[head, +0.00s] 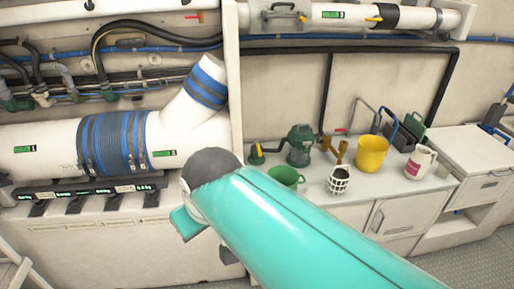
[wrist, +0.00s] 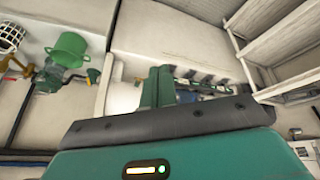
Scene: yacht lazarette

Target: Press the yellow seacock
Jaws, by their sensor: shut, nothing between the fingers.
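A small valve with a yellow handle on a green body (head: 257,153) stands at the left end of the counter, beside the green pump (head: 300,146); I take it for the yellow seacock. A yellow piece also shows in the wrist view (wrist: 93,75), beside the green pump there. My gripper (wrist: 157,87) is shut and empty, its two green fingers side by side, apart from the valve. In the head view my arm hides most of the gripper. Another yellow lever (head: 374,19) sits on the upper pipe.
A large white pipe (head: 50,150) runs along the left. A dark pipe (head: 440,90) frames the back wall.

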